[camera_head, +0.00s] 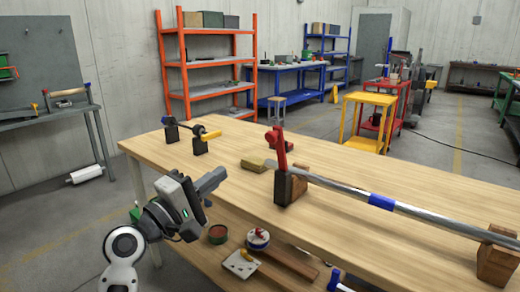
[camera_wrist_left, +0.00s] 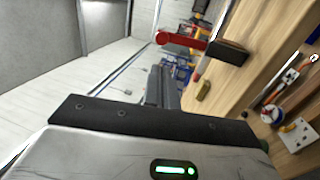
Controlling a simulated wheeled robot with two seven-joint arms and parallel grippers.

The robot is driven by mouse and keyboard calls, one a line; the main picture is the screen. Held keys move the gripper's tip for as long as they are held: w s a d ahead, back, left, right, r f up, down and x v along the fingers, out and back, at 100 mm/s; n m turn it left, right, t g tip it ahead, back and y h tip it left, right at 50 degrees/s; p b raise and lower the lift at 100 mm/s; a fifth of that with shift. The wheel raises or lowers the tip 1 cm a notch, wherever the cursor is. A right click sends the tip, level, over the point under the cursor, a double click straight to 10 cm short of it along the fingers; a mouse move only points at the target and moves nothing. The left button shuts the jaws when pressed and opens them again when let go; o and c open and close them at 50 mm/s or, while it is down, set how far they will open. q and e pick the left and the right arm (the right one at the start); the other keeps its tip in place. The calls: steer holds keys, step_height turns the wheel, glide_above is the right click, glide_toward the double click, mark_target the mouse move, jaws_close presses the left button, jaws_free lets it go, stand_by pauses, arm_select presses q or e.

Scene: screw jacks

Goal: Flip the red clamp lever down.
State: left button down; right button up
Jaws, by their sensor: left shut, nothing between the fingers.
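The red clamp lever (camera_head: 279,150) stands upright on a black clamp block (camera_head: 282,188) on the wooden table. In the left wrist view the red lever (camera_wrist_left: 183,40) and its black block (camera_wrist_left: 228,52) appear turned sideways, beyond the fingers. My left gripper (camera_head: 222,174) is shut and empty, to the left of the lever and apart from it, over the table's near edge. Its closed fingers also show in the left wrist view (camera_wrist_left: 162,84). My right gripper is not in view.
A grey pipe with a blue band (camera_head: 382,202) runs right from the clamp to a wooden block (camera_head: 497,258). A brass-coloured block (camera_head: 253,164) lies left of the lever. A black stand with a yellow handle (camera_head: 205,137) is farther back. The table (camera_head: 220,195) between gripper and clamp is clear.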

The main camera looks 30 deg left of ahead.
arm_select(q)
steer(key=shift+w, duration=0.1)
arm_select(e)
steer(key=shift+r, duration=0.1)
arm_select(q)
steer(key=p, duration=0.2)
glide_toward(269, 138)
steer(key=x, duration=0.7)
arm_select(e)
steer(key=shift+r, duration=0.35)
arm_select(q)
steer(key=shift+r, duration=0.1)
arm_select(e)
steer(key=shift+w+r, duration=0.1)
